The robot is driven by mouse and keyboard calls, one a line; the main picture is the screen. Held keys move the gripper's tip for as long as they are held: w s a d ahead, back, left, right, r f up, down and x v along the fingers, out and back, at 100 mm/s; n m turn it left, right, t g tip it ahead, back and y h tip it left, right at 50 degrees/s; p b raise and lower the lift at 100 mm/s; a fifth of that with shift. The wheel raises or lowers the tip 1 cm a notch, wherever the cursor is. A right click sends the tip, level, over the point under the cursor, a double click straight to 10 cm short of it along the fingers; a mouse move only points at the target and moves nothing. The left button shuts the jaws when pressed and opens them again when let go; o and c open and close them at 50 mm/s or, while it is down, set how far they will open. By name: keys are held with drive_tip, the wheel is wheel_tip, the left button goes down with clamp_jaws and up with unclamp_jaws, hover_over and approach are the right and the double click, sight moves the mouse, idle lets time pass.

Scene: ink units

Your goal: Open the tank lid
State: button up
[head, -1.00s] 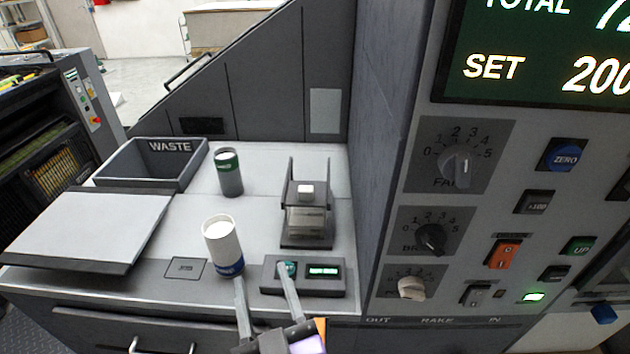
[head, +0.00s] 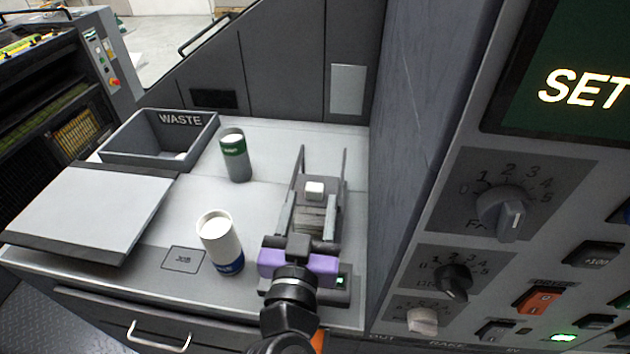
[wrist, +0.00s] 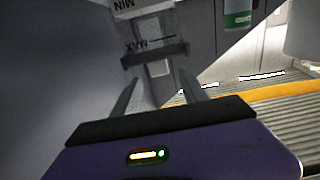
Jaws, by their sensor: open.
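The tank (head: 316,222) is a small grey box with a pale front, at the back of the counter between two upright posts. Its dark lid lies flat on top and carries a white knob (head: 314,188). My gripper (head: 311,203) is open, its two fingers reaching toward the tank front on either side, below the knob in the picture. I cannot tell whether they touch it. In the wrist view, both fingers (wrist: 160,76) show apart and empty between the tips; the tank's MAX and MIN marks appear upside down beyond them. My purple gripper body hides the tank's lower front.
A blue-banded white cup (head: 220,245) and a green-banded grey can (head: 235,158) stand left of the tank. A WASTE bin (head: 135,152) and a flat white-topped plate (head: 90,215) lie farther left. The dial panel (head: 470,235) and its side wall stand close on the right.

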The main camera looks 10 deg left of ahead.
sight(313, 192)
drive_tip(key=shift+w+p, duration=0.5)
drive_tip(key=shift+w, duration=2)
clamp_jaws()
